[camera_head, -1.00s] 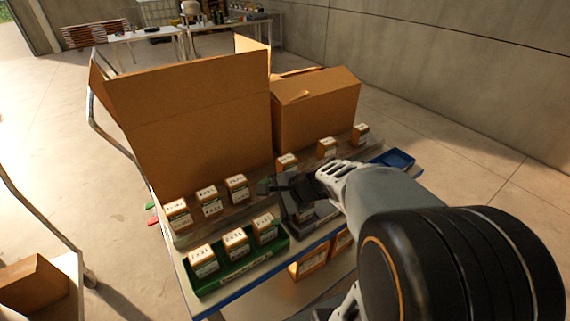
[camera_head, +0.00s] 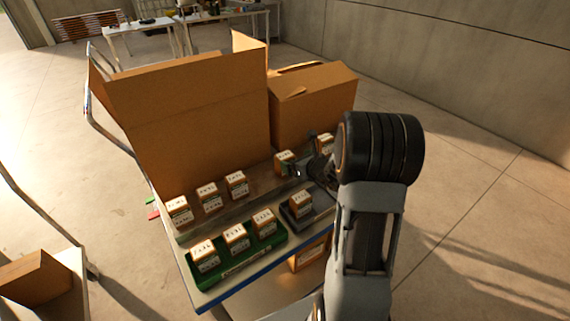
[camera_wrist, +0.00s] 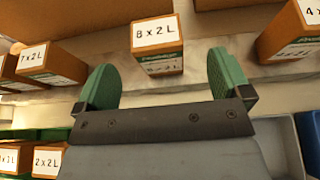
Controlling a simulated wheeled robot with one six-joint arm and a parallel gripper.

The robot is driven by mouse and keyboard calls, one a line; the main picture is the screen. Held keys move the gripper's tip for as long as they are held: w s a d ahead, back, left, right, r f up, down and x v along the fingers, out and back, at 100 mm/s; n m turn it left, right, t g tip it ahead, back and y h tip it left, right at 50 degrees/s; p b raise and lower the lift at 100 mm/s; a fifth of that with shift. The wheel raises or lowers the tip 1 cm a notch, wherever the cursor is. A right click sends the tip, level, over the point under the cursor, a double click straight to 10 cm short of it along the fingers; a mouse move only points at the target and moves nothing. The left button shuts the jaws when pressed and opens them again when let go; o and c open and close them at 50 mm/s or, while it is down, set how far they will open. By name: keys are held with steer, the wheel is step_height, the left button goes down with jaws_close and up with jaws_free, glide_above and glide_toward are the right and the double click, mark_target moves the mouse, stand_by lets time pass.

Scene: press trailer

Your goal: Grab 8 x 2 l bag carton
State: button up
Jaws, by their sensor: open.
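The 8 x 2 L carton (camera_wrist: 158,45) is a small orange-brown box with a white label on top, upright at the upper middle of the wrist view. In the head view it appears to be the box (camera_head: 285,160) in the back row on the trolley. My gripper (camera_wrist: 161,76) is open and empty, its green-padded fingers on the near side of the carton, one toward each side. Whether they touch it cannot be told. In the head view my gripper (camera_head: 303,158) is beside the carton, partly hidden by my wrist.
A 7 x 2 L carton (camera_wrist: 45,65) is left of it and another carton (camera_wrist: 290,35) right. In front are a green tray (camera_head: 240,262) with several cartons and a dark tray (camera_head: 318,215) with one. Large cardboard boxes (camera_head: 190,120) (camera_head: 312,105) stand behind.

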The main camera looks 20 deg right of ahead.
mark_target(287, 157)
steer(key=shift+a+p+x, duration=0.1)
steer(key=shift+p+x, duration=0.4)
steer(key=shift+x, duration=1.1)
steer(key=shift+a+p+x, duration=0.15)
steer(key=shift+p+x, duration=0.35)
steer(key=shift+x, duration=1.15)
steer(key=shift+s+f, duration=0.1)
steer(key=shift+c, duration=0.3)
steer(key=c, duration=0.9)
steer(key=shift+c, duration=0.6)
